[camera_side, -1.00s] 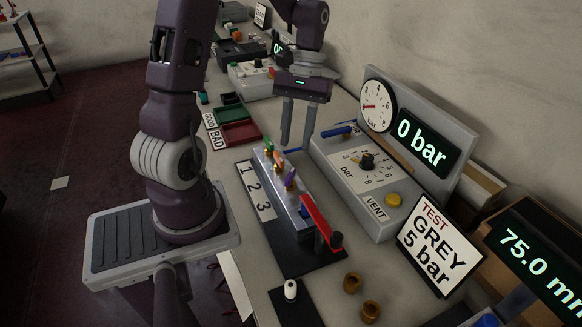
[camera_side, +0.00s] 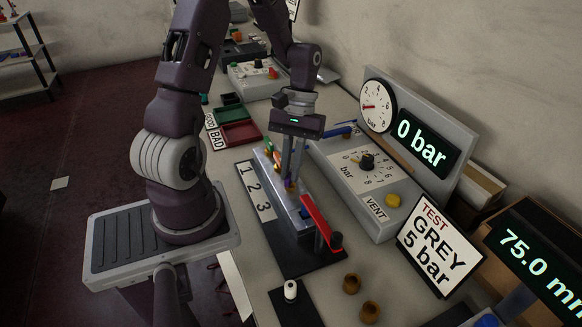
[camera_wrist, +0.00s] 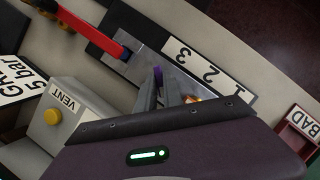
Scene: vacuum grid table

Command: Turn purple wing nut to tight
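The purple wing nut (camera_wrist: 158,74) shows at the fingertips in the wrist view, on the metal block by the number 3. In the side view my gripper (camera_side: 291,186) points down over that end of the block, its fingers close together and largely covering the purple nut. The fingers flank the nut in the wrist view (camera_wrist: 160,84); I cannot tell whether they press on it. An orange wing nut (camera_side: 277,167) stands farther along the metal block (camera_side: 303,216), partly hidden by the fingers. The number strip (camera_side: 255,190) lies beside the block.
A red lever (camera_side: 316,219) stands at the block's near end. The pressure box with a yellow vent button (camera_side: 393,200) is close on the right; its display reads 0 bar. A sign (camera_side: 440,243) reads TEST GREY 5 bar. Brass parts (camera_side: 352,283) lie in front.

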